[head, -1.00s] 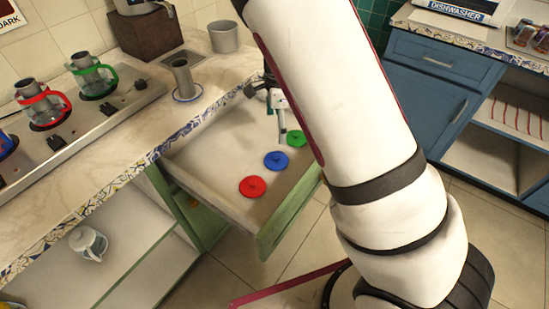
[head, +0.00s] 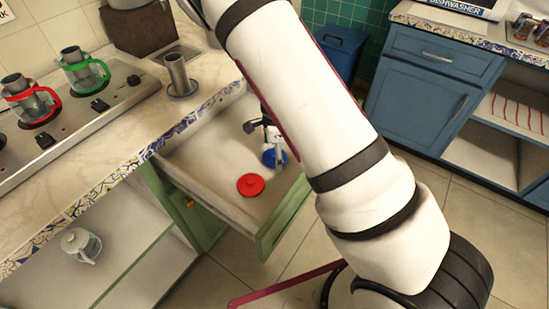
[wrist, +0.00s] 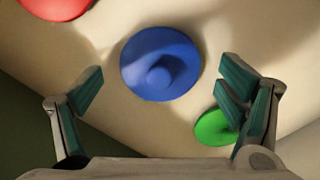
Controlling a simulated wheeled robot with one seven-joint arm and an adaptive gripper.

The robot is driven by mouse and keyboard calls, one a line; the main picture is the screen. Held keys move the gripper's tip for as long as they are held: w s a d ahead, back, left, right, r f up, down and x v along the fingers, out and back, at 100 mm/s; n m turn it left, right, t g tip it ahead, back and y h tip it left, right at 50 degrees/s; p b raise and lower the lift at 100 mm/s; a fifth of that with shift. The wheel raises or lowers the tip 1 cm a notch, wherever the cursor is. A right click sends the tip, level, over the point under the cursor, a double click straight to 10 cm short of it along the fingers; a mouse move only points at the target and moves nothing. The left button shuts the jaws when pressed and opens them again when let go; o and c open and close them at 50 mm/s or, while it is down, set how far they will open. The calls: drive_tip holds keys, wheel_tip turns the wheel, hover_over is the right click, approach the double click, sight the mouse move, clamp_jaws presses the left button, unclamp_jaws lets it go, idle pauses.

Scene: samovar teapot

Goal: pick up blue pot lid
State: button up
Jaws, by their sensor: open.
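The blue pot lid (head: 268,158) lies in the open drawer, partly hidden by my gripper in the head view. In the wrist view the blue lid (wrist: 161,64) is round with a knob and lies ahead of and between my fingers. My gripper (wrist: 160,90) is open and empty, above the drawer floor; in the head view it (head: 276,148) hangs over the blue lid. I cannot tell the exact height between them.
A red lid (head: 250,185) lies left of the blue one. A green lid (wrist: 216,127) lies close to my right finger in the wrist view. The drawer's green front (head: 284,217) and side walls surround the lids. The counter (head: 120,150) stands to the left.

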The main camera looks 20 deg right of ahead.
drive_tip(key=shift+f, duration=0.15)
drive_tip(key=c, duration=1)
